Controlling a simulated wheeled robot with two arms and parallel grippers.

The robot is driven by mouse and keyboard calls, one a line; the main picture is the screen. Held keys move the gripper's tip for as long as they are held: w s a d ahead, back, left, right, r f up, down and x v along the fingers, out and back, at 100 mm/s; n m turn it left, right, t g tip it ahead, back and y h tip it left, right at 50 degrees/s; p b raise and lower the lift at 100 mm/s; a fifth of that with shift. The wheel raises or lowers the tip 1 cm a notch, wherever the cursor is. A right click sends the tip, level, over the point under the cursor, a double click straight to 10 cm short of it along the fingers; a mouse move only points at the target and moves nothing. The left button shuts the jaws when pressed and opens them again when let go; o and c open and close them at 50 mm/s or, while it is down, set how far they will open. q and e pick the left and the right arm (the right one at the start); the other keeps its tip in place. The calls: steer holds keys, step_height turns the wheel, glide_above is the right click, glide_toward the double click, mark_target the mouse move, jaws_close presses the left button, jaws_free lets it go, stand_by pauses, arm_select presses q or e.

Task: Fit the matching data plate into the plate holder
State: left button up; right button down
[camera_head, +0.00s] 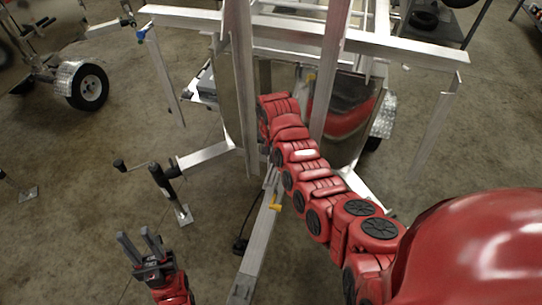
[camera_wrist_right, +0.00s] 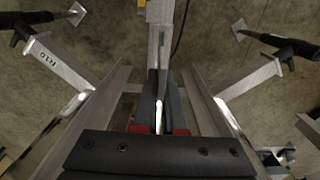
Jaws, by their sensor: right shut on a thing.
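My right gripper (camera_wrist_right: 160,76) is in the middle of the right wrist view, its dark fingers close together. It is shut on a thin piece seen edge-on, with a bright edge (camera_wrist_right: 159,118) between the fingers; its face and markings cannot be read. In the head view the right arm reaches to the trailer frame and its red links mostly hide the gripper. My left gripper (camera_head: 137,236) is at the lower left of the head view, open and empty above the floor. I cannot make out the plate holder or any other data plate.
The aluminium trailer frame (camera_head: 415,50) has upright posts on both sides of my right arm. The trailer tongue (camera_head: 258,245) runs towards me, with a jack (camera_head: 168,190) at its left. Another trailer's wheel (camera_head: 88,88) stands at the upper left. Floor around my left gripper is clear.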

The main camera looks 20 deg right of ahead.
mark_target(271, 169)
steer(key=shift+s+r, duration=0.1)
steer(key=shift+s, duration=0.1)
steer(key=shift+f+b, duration=1.75)
steer(key=shift+f, duration=1.2)
steer(key=shift+a+b, duration=0.1)
steer(key=shift+b, duration=0.3)
steer(key=shift+f+b, duration=0.55)
steer(key=shift+f, duration=0.3)
steer(key=c, duration=0.9)
jaws_free()
steer(key=shift+r, duration=0.1)
